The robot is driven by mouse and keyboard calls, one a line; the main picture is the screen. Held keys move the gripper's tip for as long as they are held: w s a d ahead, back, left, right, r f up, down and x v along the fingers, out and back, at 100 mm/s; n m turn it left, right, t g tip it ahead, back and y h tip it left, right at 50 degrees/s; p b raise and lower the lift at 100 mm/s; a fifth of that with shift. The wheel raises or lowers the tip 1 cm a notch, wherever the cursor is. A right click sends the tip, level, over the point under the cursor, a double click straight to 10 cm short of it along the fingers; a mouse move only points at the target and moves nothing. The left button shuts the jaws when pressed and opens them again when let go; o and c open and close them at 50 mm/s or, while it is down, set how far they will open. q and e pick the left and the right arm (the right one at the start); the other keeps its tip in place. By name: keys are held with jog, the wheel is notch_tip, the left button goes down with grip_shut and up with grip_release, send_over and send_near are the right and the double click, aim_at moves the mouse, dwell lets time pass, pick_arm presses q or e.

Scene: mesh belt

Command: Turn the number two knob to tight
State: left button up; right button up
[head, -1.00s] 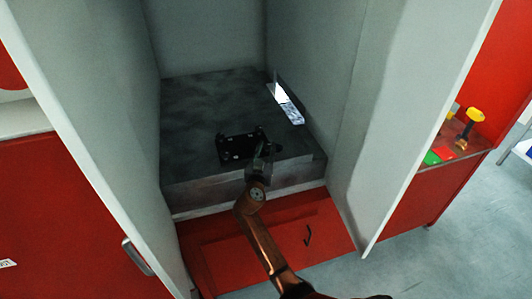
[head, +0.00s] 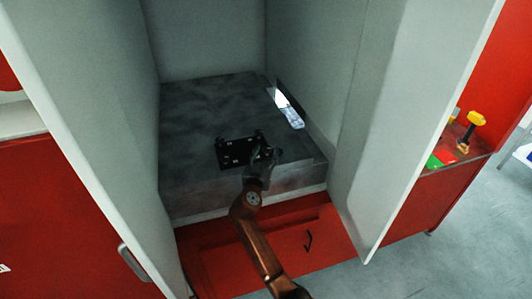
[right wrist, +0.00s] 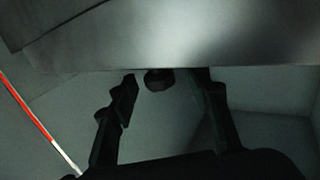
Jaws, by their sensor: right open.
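A small black plate (head: 233,152) with several dark knob-like parts lies on the grey block inside the enclosure in the head view. No numbers or markings can be read. My right gripper (head: 265,157) is at the plate's right end and covers part of it. In the right wrist view my right gripper (right wrist: 165,84) is open, its two dark fingers apart. A dark rounded knob (right wrist: 158,79) shows between the fingertips, nearer the left finger. I cannot tell whether a finger touches it or which number it is. My left gripper is not in view.
The grey block (head: 200,107) fills the enclosure floor between tall pale walls (head: 377,120). A red front panel (head: 310,233) lies below. A red counter with a yellow-headed tool (head: 475,119) stands outside at right.

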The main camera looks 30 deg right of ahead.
jog(key=v, duration=0.7)
jog(key=shift+s+a, duration=0.2)
dwell(0.4)
